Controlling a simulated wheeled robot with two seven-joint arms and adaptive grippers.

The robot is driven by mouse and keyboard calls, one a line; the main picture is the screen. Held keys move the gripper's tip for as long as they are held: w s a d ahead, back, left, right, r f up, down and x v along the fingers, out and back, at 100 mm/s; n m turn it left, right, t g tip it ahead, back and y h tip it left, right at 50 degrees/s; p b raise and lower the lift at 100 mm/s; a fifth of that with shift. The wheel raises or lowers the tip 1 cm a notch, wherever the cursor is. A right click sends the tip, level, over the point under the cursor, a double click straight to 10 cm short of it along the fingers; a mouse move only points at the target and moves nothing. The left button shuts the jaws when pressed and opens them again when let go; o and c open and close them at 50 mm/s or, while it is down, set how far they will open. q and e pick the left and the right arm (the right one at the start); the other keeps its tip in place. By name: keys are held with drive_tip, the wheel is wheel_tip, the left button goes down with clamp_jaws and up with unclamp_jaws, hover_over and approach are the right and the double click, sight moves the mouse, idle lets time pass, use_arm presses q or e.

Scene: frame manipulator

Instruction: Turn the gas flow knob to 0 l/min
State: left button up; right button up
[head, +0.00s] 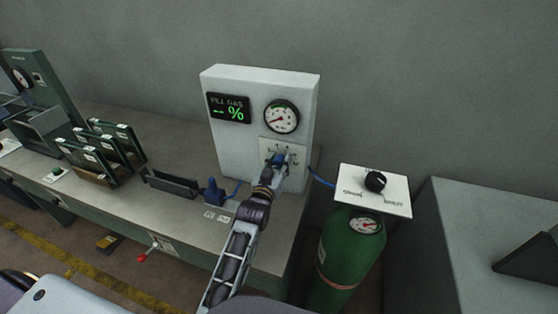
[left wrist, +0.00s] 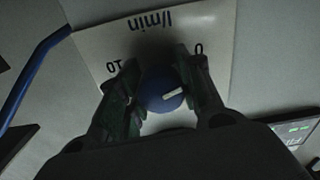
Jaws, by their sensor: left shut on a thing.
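The blue gas flow knob (left wrist: 162,92) sits on a white dial plate (left wrist: 178,28), with "l/min", a 0 and a 10 upside down in the left wrist view. The knob's white mark lies right of its centre, pointing right and slightly up, below the 0. My left gripper (head: 276,167) reaches the plate on the front of a grey gas box (head: 230,145). Its fingers (left wrist: 158,70) are shut on the knob, one on each side. In the head view the gripper mostly hides the knob. My right gripper is not in view.
The box carries a "FILL GAS" display (head: 229,108) and a round gauge (head: 282,117). A blue hose (head: 321,178) runs toward a green cylinder (head: 345,255), with a black knob (head: 375,181) on a white plate above. Dark racks (head: 100,150) stand left on the bench (head: 130,190).

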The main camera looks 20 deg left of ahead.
use_arm(q)
drive_tip(key=shift+f+n, duration=0.1)
drive_tip(key=shift+n, duration=0.2)
drive_tip(key=o, duration=1.1)
drive_tip(key=shift+c, duration=0.2)
drive_tip(key=s, duration=1.2)
drive_tip(key=shift+a, duration=0.2)
drive_tip(key=shift+s, duration=0.1)
idle(0.6)
